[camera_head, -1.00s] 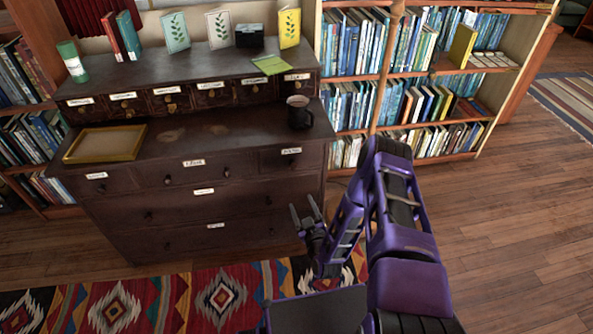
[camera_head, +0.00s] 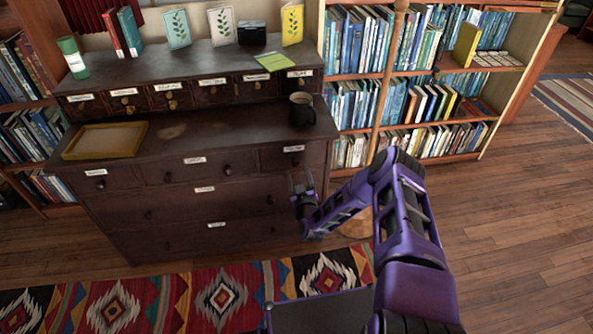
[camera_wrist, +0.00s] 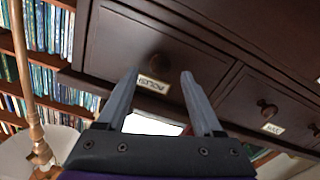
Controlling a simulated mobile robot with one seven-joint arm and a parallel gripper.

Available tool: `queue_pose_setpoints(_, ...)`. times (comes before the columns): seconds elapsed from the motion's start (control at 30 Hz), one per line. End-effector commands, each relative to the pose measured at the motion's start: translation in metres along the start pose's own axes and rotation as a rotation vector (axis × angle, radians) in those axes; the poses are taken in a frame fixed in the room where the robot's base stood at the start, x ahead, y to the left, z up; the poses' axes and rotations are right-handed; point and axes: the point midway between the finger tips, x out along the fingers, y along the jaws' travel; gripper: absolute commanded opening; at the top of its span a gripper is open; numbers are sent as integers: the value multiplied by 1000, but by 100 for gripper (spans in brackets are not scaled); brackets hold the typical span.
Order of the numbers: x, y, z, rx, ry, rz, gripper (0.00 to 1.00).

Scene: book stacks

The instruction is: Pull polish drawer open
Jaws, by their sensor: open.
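The dark wooden dresser (camera_head: 130,220) has labelled drawers with round knobs. The label text is too small to read surely in the head view. My gripper (camera_head: 300,181) is open and empty in front of the dresser's right end, just below the top-right drawer (camera_head: 268,160). In the wrist view, my gripper (camera_wrist: 158,76) points at a drawer front (camera_wrist: 130,40) with a dark round knob (camera_wrist: 160,62) and an upside-down label (camera_wrist: 153,85), perhaps reading polish. The knob appears between and beyond the fingertips, apart from them. This drawer is shut.
A mug (camera_head: 302,109) stands on the dresser's ledge above the right drawer. A yellow tray (camera_head: 104,141) lies at the ledge's left. A bookshelf (camera_head: 420,74) stands right of the dresser. A patterned rug (camera_head: 190,300) lies in front.

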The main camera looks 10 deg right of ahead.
Motion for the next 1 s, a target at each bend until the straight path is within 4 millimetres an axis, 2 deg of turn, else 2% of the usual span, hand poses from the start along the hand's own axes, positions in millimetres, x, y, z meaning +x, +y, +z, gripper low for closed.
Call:
queue_pose_setpoints(0.1,17,0,1,0,2,1,68)
queue_pose_setpoints(0.2,26,0,0,0,1,0,68)
queue_pose_setpoints(0.57,31,0,0,0,-1,-1,68)
queue_pose_setpoints(0.93,31,0,0,0,-1,-1,3)
queue_pose_setpoints(1.0,31,0,0,0,-1,-1,0)
